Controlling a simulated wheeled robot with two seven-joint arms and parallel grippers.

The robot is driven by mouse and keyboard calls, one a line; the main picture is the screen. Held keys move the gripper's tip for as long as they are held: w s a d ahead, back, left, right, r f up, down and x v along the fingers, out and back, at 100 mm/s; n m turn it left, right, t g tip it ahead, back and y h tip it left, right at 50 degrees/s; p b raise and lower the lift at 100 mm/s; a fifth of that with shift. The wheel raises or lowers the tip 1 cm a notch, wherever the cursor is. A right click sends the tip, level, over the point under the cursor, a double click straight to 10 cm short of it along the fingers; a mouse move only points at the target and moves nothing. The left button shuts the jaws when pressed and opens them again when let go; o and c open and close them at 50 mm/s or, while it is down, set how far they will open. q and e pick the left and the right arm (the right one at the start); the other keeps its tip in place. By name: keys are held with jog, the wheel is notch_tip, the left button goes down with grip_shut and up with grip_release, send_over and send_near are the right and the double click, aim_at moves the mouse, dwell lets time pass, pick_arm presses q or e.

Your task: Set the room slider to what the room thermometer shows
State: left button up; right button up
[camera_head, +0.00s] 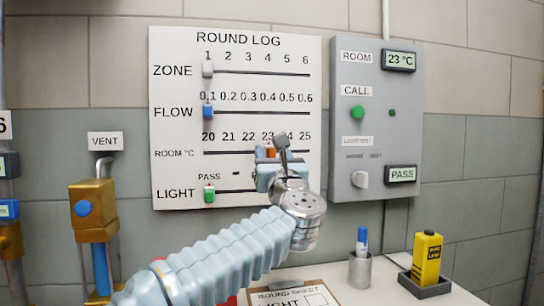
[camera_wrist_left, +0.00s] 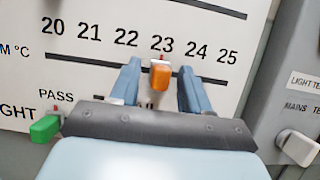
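The room thermometer display (camera_head: 398,61) reads 23 °C on the grey panel at the right. The orange room slider (camera_wrist_left: 160,76) sits on the ROOM °C track, with its red mark just under the 23 in the left wrist view. It also shows in the head view (camera_head: 270,151), partly hidden by my gripper. My left gripper (camera_wrist_left: 159,69) is open, with one finger on each side of the orange slider and a visible gap at both sides. In the head view my left gripper (camera_head: 269,165) is at the board. My right gripper is not in view.
A pen cup (camera_head: 360,270) and a yellow device (camera_head: 427,258) stand at the lower right.

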pick_arm(q)
jog(key=shift+s+f, duration=0.15)
jog(key=shift+s, duration=0.05)
jog(key=b+v, duration=0.5)
jog(key=v, duration=0.8)
jog(key=shift+s, duration=0.2)
jog(key=shift+d, duration=0.1)
